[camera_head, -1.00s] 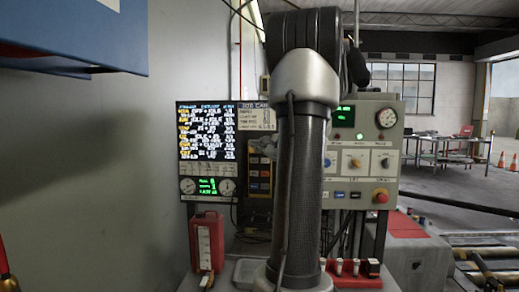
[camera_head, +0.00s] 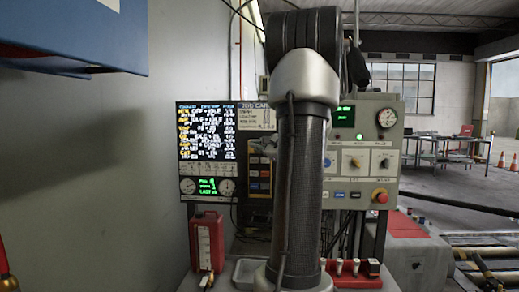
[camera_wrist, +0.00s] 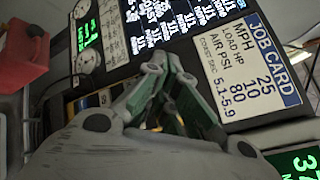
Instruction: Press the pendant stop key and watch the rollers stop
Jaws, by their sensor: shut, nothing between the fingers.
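The pendant (camera_head: 259,176), a dark panel with yellow edging and rows of small keys, hangs behind my arm in the head view and is partly hidden by it. A yellow-edged part of it (camera_wrist: 84,101) shows left of my fingers in the wrist view. I cannot make out the stop key. My gripper (camera_wrist: 165,68) is shut and empty, in front of the monitor and job card in the wrist view. My arm hides it in the head view. The rollers (camera_head: 482,253) are at the lower right; I cannot tell whether they turn.
The monitor (camera_head: 206,130) and the job card (camera_head: 257,116) are behind my arm. A grey control cabinet (camera_head: 392,155) with a red mushroom button (camera_head: 380,196) stands right. A red box (camera_head: 207,240) sits on the bench at left. A blue cabinet (camera_head: 80,32) overhangs the upper left.

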